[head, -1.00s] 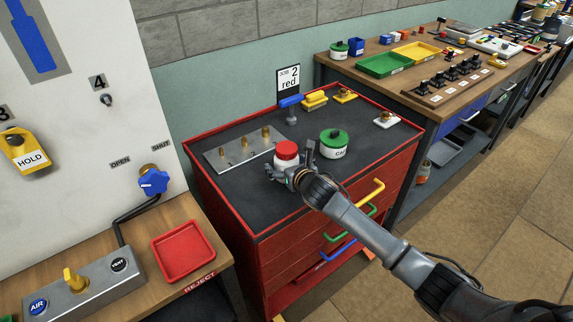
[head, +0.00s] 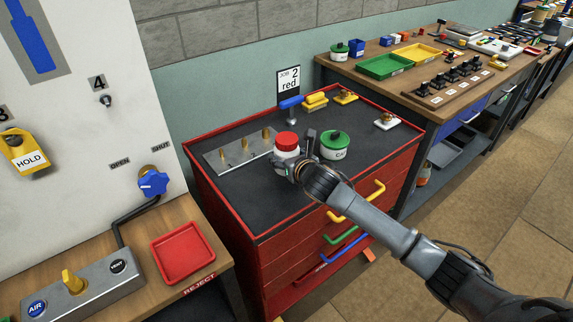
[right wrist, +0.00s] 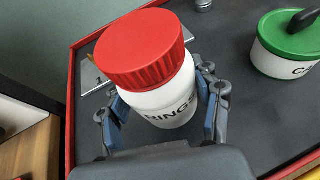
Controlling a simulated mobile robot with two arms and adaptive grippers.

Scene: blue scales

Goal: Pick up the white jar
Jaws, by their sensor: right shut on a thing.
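The white jar (head: 287,155) has a ribbed red lid and dark lettering. My right gripper (head: 295,163) is shut on it, with one finger on each side of its body. In the right wrist view the jar (right wrist: 152,98) stands nearly upright between the blue-grey pads of the right gripper (right wrist: 162,112). The gripper hides part of the jar's lower body. The jar is over the dark top of the red drawer cabinet (head: 240,190); a gap beneath it is hard to make out. My left gripper is not in view.
A white tub with a green lid (head: 334,146) stands close to the right of the jar. A metal plate with brass pegs (head: 235,155) lies to the left. Blue and yellow items (head: 314,102) stand behind. The cabinet top's front left is clear.

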